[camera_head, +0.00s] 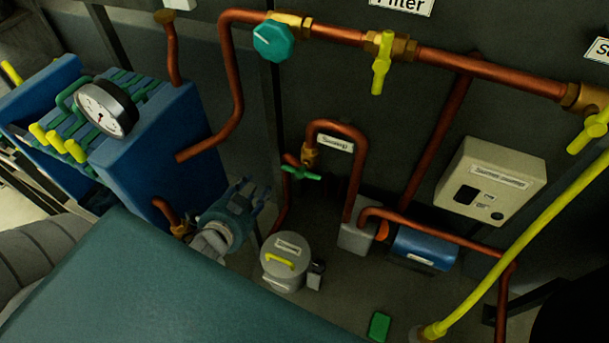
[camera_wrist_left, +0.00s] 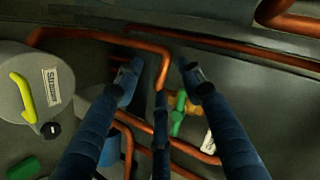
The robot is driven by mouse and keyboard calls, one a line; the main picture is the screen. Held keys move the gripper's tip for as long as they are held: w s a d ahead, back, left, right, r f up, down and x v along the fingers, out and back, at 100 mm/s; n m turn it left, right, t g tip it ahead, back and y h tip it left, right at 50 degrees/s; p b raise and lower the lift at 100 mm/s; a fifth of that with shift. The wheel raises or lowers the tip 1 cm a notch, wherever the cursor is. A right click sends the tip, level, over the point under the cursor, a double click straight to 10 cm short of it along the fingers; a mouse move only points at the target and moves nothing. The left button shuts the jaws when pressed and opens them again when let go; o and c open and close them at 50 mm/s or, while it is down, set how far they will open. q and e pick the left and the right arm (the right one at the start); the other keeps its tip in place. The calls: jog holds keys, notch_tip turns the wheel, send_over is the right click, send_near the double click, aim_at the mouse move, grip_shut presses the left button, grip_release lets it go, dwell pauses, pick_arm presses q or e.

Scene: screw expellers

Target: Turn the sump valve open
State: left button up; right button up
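The sump valve has a green handle (camera_head: 301,173) on a brass fitting, low on a copper pipe loop. A small label (camera_head: 335,143) hangs beside it; its text is hard to read. My left gripper (camera_head: 252,190) is to the left of the valve, apart from it, with its fingers pointing toward the pipes. In the left wrist view, the blue fingers (camera_wrist_left: 160,78) are spread with nothing held between them. The green handle (camera_wrist_left: 178,114) shows beyond them, between the middle and right fingers. My right gripper is not in view.
A grey sump canister (camera_head: 285,262) with a yellow handle stands on the floor below. A blue filter press (camera_head: 150,130) with a gauge is at left. Copper pipes surround the valve.

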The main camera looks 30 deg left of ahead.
pick_arm(q)
notch_tip(320, 180, up, 3)
jog(key=w+d+m+t+h, duration=0.1)
jog(key=w+m+t+h, duration=0.15)
jog(key=m, duration=0.35)
jog(key=m+h, duration=0.6)
send_near(305, 175)
jog(key=shift+y, duration=0.25)
jog(key=x, duration=0.3)
jog(key=p+x, duration=0.1)
jog(key=x, duration=0.3)
jog(key=p+x, duration=0.1)
jog(key=x, duration=0.2)
jog(key=shift+w+f, duration=0.2)
jog(key=shift+f, duration=0.2)
grip_shut()
